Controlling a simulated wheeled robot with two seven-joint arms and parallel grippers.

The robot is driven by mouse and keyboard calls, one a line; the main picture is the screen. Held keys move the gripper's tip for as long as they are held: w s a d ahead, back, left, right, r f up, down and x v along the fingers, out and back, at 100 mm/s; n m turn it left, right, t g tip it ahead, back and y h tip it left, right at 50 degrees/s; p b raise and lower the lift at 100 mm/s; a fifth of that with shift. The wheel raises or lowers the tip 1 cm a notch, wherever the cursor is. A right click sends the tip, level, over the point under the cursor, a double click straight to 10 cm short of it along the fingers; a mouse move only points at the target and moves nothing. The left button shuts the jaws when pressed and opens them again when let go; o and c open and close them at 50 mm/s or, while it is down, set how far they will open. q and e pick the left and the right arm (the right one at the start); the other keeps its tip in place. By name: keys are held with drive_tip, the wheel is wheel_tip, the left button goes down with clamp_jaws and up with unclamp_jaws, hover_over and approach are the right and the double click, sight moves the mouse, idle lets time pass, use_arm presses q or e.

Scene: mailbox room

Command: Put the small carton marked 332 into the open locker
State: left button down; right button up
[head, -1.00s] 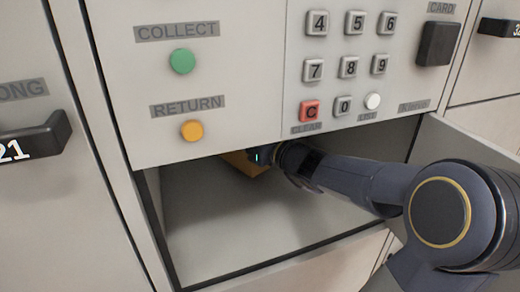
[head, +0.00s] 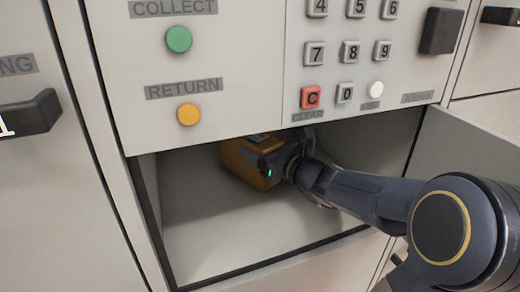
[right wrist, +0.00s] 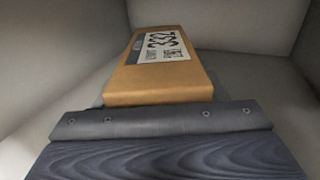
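The small carton (head: 240,160) is orange-brown and lies inside the open locker (head: 190,235), below the keypad panel. In the right wrist view the carton (right wrist: 158,85) shows a white label reading 332 on its upper face. My right gripper (head: 277,163) reaches into the locker from the right, at the carton's right end, and appears shut on it. The fingertips are mostly hidden. I cannot tell whether the carton touches the locker floor. My left gripper is in neither view.
The panel above has a green collect button (head: 179,39), a yellow return button (head: 188,114) and a keypad (head: 350,50). Its lower edge covers the top of the opening. The locker door (head: 465,145) stands open at the right. The locker's front floor is clear.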

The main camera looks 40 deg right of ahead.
drive_tip(key=o, duration=0.4)
drive_tip(key=shift+c, duration=0.2)
drive_tip(key=shift+r, duration=0.1)
drive_tip(key=shift+r+p, duration=0.25)
drive_tip(key=shift+p, duration=0.05)
drive_tip(key=s+p, duration=0.1)
drive_tip(key=s, duration=0.2)
drive_tip(key=s+p, duration=0.1)
drive_tip(key=s, duration=0.3)
drive_tip(key=s+d, duration=0.1)
drive_tip(key=s, duration=0.2)
drive_tip(key=shift+s+p, duration=0.35)
drive_tip(key=shift+p, duration=0.05)
drive_tip(key=shift+s+f, duration=0.15)
drive_tip(key=shift+s, duration=0.5)
